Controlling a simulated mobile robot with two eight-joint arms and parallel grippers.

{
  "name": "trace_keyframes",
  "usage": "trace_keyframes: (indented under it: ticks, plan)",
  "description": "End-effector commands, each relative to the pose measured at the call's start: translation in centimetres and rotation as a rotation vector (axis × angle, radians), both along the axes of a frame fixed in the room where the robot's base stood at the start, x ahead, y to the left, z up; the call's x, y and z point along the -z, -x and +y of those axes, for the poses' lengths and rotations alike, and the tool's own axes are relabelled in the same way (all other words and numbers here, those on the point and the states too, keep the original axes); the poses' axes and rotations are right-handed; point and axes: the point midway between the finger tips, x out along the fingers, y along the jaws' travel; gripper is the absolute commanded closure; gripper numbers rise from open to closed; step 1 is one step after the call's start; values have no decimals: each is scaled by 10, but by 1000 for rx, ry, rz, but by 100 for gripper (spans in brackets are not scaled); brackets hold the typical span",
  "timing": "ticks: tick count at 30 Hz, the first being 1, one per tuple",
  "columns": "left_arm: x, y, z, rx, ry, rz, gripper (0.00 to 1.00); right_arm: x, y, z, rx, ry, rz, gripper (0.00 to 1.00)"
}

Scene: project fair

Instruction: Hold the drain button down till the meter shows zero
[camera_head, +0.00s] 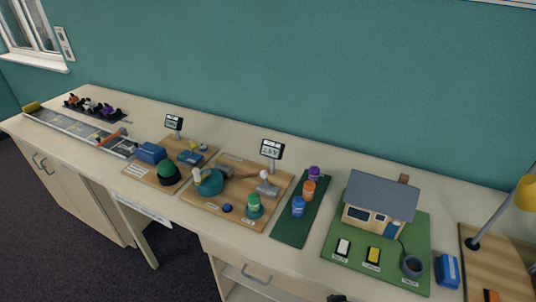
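A wooden board (187,213) in the middle of the bench carries a teal drum-like part (209,182) with a pale knob. A meter (272,150) stands on a post at its back; its digits are too small to read surely. A small blue button (227,208) sits near the board's front edge, with nothing over it. It may be the drain button, but I cannot read its label. A green-topped part (254,204) stands to its right. Neither gripper can be made out. A small dark shape at the bottom edge is too cut off to identify.
A second, smaller meter (174,122) stands on the board to the left, with a black-and-green dome (168,172). Right are a green strip (291,234) with coloured cylinders, a model house (379,205) and a yellow lamp (526,192). The bench front edge is mostly clear.

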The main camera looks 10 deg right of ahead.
Motion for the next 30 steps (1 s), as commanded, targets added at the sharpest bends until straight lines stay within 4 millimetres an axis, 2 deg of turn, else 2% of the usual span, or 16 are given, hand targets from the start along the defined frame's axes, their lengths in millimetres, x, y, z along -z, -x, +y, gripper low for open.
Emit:
trace_keyframes:
  ticks: [11, 18, 20, 30]
  plan:
    - [0, 0, 0, 0, 0, 0, 50, 0, 0, 0, 0, 0, 0, 37]
    - [0, 0, 0, 0, 0, 0, 91, 0, 0, 0, 0, 0, 0, 37]
    - [0, 0, 0, 0, 0, 0, 100, 0, 0, 0, 0, 0, 0, 37]
    - [0, 0, 0, 0, 0, 0, 100, 0, 0, 0, 0, 0, 0, 37]
